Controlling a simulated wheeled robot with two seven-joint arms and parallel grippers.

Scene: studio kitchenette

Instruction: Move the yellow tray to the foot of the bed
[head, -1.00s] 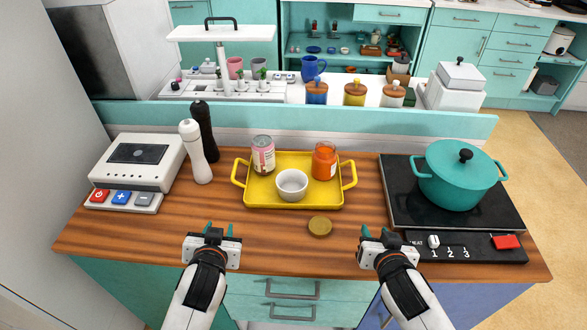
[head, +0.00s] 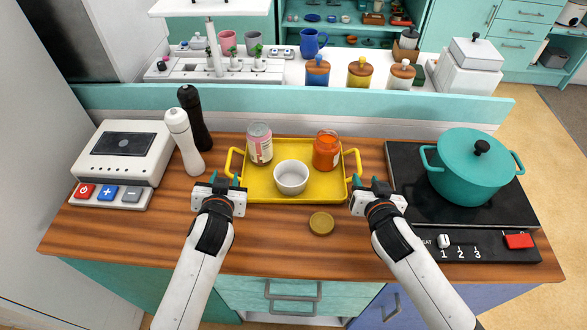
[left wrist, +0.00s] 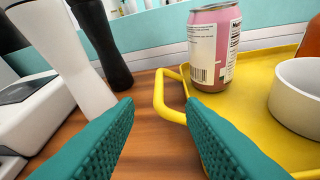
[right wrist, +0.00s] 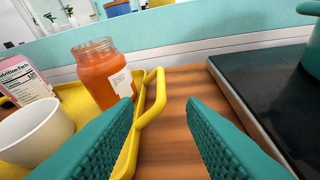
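The yellow tray (head: 262,196) lies flat on the wooden counter, with a handle at each side. It carries a pink can (head: 260,146), an orange jar (head: 326,151) and a white bowl (head: 291,178). My left gripper (head: 225,180) is open at the tray's left handle (left wrist: 160,98); in the left wrist view the handle lies near the right finger. My right gripper (head: 367,184) is open at the tray's right handle (right wrist: 157,98); in the right wrist view the handle lies near the left finger. Neither gripper is closed on a handle. No bed is in view.
A round brown lid (head: 321,223) lies in front of the tray. White (head: 185,145) and black (head: 194,118) mills stand to the left, beside a white scale-like device (head: 125,150). A teal pot (head: 474,170) sits on the black cooktop (head: 408,205) to the right. A raised ledge runs behind.

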